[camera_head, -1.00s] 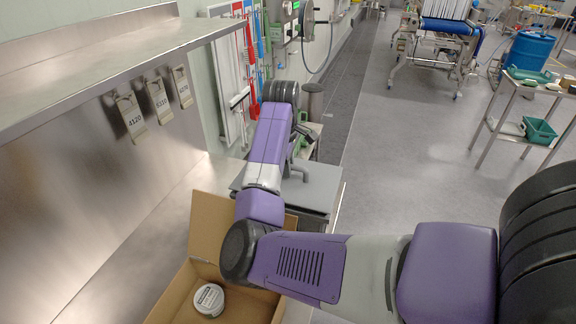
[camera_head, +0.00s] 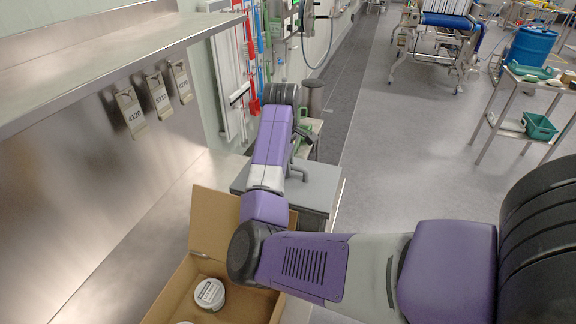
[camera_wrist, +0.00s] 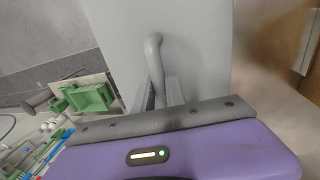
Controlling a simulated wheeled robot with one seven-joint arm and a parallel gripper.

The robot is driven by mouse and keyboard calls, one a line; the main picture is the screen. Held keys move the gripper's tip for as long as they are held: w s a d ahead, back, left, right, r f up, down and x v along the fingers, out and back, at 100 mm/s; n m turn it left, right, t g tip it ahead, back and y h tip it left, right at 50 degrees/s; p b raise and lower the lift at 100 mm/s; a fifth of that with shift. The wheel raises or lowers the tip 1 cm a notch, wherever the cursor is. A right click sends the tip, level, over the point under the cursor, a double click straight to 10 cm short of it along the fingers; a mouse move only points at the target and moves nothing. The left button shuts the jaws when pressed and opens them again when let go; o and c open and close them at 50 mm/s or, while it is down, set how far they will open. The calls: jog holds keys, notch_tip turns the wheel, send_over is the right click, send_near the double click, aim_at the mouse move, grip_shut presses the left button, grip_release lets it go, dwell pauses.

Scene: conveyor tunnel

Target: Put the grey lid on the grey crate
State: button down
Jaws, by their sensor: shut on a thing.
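The grey lid (camera_head: 322,182) is a flat, light grey panel with a bent bar handle, left of the floor and beyond the cardboard box. It fills the upper middle of the wrist view (camera_wrist: 205,50). My gripper (camera_wrist: 162,92) is shut on the lid's handle (camera_wrist: 155,55); the arm hides part of this grip in the head view. A darker grey boxy side, seemingly the grey crate (camera_head: 308,222), shows beneath the lid. Its inside is hidden, and I cannot tell whether the lid touches its rim.
An open cardboard box (camera_head: 215,215) holding a round white-labelled can (camera_head: 209,294) stands nearer, partly behind my arm. A steel wall with number tags (camera_head: 130,112) and a shelf (camera_head: 110,62) runs along the left. Open floor (camera_head: 410,170) lies to the right.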

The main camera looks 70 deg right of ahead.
jog(key=shift+f, duration=0.15)
jog(key=c, duration=1.3)
grip_release()
jog(key=v, duration=0.8)
jog(key=shift+b, duration=0.45)
jog(key=shift+d+f, duration=0.1)
